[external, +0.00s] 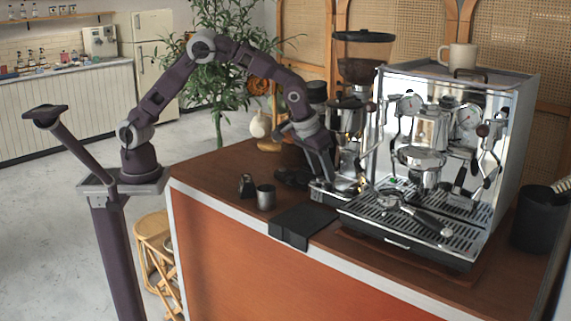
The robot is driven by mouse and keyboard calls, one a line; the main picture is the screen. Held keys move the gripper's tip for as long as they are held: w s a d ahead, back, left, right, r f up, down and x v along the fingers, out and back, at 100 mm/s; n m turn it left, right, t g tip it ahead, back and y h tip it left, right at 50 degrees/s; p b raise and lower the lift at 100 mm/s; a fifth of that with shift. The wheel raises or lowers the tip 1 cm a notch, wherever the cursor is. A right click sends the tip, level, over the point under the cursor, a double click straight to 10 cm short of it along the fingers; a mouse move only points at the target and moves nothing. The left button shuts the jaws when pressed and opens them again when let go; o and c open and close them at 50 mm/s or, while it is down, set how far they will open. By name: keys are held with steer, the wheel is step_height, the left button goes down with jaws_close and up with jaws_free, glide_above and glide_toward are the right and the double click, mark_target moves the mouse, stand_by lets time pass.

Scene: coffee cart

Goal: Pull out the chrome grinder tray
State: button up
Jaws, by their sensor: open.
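The grinder (346,118) stands left of the espresso machine, with a dark bean hopper on top and a chrome body. The chrome grinder tray (337,194) is at the foot of the grinder, low and shiny, partly hidden by my gripper. My gripper (326,181) points down in front of the grinder, just above the tray. It is open. Whether its fingers touch the tray cannot be told from this view.
The chrome espresso machine (455,150) stands close on the right, with a portafilter (415,212) on its drip grate. A black mat (303,222) hangs over the counter's front edge. A small metal cup (266,197) and a tamper (246,186) stand left of it.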

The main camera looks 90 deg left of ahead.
mark_target(328, 185)
steer(key=x, duration=0.4)
steer(key=shift+s, duration=0.1)
jaws_close()
steer(key=shift+d+r, duration=0.1)
stand_by(1.2)
